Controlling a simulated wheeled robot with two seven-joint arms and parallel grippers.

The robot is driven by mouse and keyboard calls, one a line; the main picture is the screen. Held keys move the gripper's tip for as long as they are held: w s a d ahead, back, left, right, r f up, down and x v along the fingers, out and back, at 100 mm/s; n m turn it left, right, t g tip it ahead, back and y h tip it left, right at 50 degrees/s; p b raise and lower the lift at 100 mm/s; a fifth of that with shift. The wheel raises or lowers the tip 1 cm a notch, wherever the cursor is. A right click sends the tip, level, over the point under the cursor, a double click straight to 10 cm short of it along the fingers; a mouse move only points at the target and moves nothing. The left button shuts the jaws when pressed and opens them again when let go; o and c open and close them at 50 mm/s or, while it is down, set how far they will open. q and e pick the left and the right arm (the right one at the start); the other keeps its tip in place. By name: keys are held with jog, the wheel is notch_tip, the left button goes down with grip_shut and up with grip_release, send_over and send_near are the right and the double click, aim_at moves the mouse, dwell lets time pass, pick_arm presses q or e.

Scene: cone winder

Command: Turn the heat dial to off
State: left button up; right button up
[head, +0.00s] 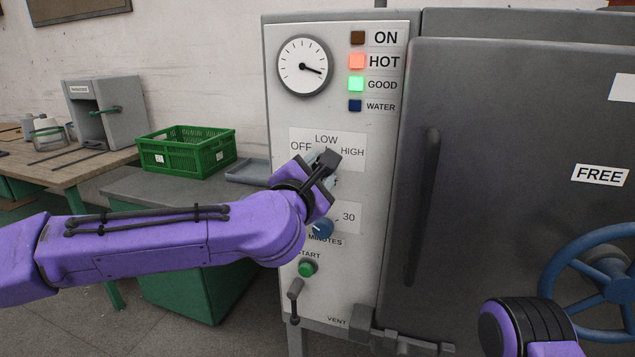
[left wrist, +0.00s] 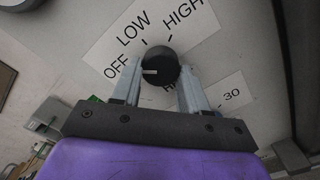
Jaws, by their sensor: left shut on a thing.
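The heat dial (left wrist: 160,62) is a dark round knob on the pale control panel, with OFF, LOW and HIGH printed around it. In the left wrist view its white mark points left, roughly toward the word OFF. My left gripper (left wrist: 155,92) has one finger on each side of the dial and is shut on it. In the head view the same gripper (head: 322,168) covers the dial, just below the OFF–LOW–HIGH label (head: 327,139). My right arm shows only in part at the lower right; its fingers are not in view.
Below are the blue minutes dial (head: 322,229), green start button (head: 307,269) and vent lever (head: 294,292). The HOT (head: 357,61) and GOOD (head: 356,84) lamps are lit. A grey door with a handle (head: 424,200) and blue handwheel (head: 553,262) stands right. A green crate (head: 186,152) sits left.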

pick_arm(q)
jog(key=shift+f+n+b, duration=0.1)
jog(key=shift+n+b, duration=0.55)
jog(key=shift+n, duration=0.35)
jog(key=o, duration=1.1)
jog(key=shift+c, duration=0.2)
jog(key=b+v, duration=0.2)
jog(key=v, duration=0.8)
jog(key=shift+s, duration=0.25)
